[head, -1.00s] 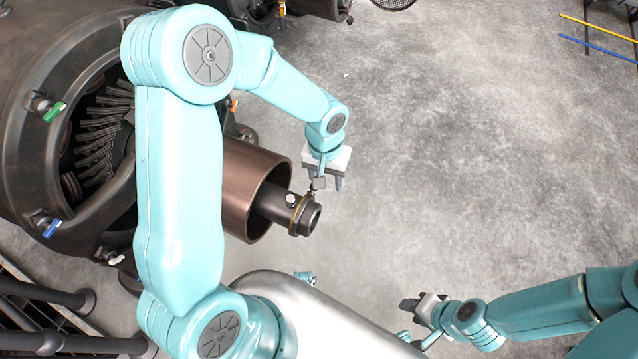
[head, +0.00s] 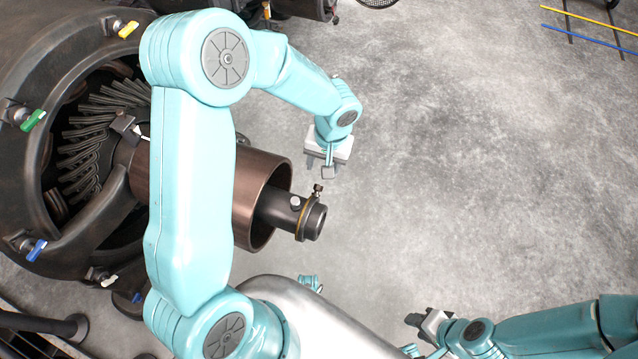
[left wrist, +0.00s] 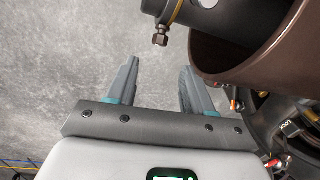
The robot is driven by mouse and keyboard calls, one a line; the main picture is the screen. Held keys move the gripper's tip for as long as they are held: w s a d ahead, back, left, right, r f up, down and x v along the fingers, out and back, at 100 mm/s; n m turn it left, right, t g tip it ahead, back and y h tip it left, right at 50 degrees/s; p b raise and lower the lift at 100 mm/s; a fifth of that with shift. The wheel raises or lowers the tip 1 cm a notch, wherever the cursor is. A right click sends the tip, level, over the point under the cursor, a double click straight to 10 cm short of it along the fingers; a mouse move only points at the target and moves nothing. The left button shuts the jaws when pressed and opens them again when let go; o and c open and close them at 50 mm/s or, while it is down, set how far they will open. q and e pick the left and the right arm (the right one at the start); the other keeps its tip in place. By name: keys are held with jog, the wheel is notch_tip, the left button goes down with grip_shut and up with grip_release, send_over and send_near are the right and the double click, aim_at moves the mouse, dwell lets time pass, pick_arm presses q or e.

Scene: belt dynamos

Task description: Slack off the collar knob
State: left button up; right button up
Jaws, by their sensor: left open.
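The collar knob (head: 318,188) is a small dark brass-toned screw on the thin brass collar (head: 302,218) around the black shaft end (head: 283,208). In the left wrist view the knob (left wrist: 160,38) points down from the collar (left wrist: 174,12), just beyond the fingertips and between their lines. My left gripper (head: 325,168) is apart from the knob, above it in the head view. The left wrist view shows its fingers (left wrist: 160,66) open with nothing between them. My right gripper (head: 414,326) is at the lower right, away from the shaft; its jaw gap is unclear.
A brown cylinder (head: 262,190) surrounds the shaft behind the collar. The large dark dynamo housing (head: 60,110) with coloured tabs fills the left. Yellow and blue bars (head: 590,35) are at the far upper right. The grey floor (head: 480,160) on the right is largely clear.

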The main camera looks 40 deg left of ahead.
aim_at(318, 189)
pick_arm(q)
jog(key=f, duration=0.3)
jog(key=f+b, duration=0.1)
jog(key=f, duration=0.2)
jog(key=a+f+b, duration=0.1)
jog(key=f, duration=0.2)
jog(key=shift+s+f, duration=0.1)
jog(key=shift+s, duration=0.1)
jog(key=shift+c, duration=0.4)
